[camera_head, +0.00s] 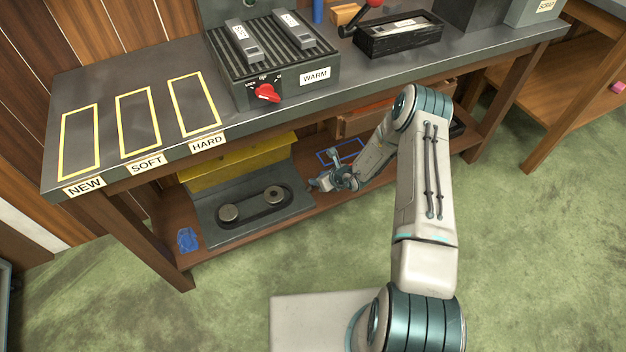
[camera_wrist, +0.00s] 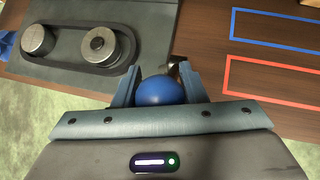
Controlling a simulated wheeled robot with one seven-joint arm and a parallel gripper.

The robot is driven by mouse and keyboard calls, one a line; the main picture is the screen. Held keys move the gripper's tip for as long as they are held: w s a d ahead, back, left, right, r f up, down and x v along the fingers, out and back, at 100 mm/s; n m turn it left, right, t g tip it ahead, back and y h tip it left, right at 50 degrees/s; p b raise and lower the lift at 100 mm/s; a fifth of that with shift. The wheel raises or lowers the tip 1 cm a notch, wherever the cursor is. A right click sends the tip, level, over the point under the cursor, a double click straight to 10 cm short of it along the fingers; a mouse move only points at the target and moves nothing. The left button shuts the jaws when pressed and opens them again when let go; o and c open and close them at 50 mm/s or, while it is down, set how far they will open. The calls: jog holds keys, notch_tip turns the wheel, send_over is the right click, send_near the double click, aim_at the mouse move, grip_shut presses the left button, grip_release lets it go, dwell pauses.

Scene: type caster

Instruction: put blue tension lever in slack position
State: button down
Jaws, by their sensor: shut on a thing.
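The blue tension lever's round knob (camera_wrist: 160,91) sits between the two fingers of my gripper (camera_wrist: 160,88) in the wrist view. The fingers are shut on it. A short metal piece (camera_wrist: 177,64) shows just behind the knob; the rest of the lever is hidden. In the head view my gripper (camera_head: 322,183) is on the lower shelf, at the right side of the grey machine (camera_head: 210,205). Two metal rollers (camera_wrist: 38,40) with a dark belt around them sit on that machine, left of the gripper.
The workbench top (camera_head: 130,80) overhangs the lower shelf (camera_head: 300,205). A yellow cover (camera_head: 235,165) stands behind the rollers. Blue and red outlines (camera_wrist: 270,75) mark the shelf right of the gripper. A crumpled blue item (camera_head: 187,240) lies at the shelf's left end.

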jog(key=shift+w+r, duration=0.15)
jog(key=shift+w, duration=0.1)
jog(key=c, duration=0.9)
grip_release()
jog(key=shift+s, duration=0.1)
jog(key=shift+s+d, duration=0.1)
jog(key=p+v, duration=0.2)
jog(key=v, duration=1.1)
jog(key=shift+d+r+p, duration=0.15)
jog(key=shift+r+p, duration=0.05)
jog(key=shift+p, duration=0.1)
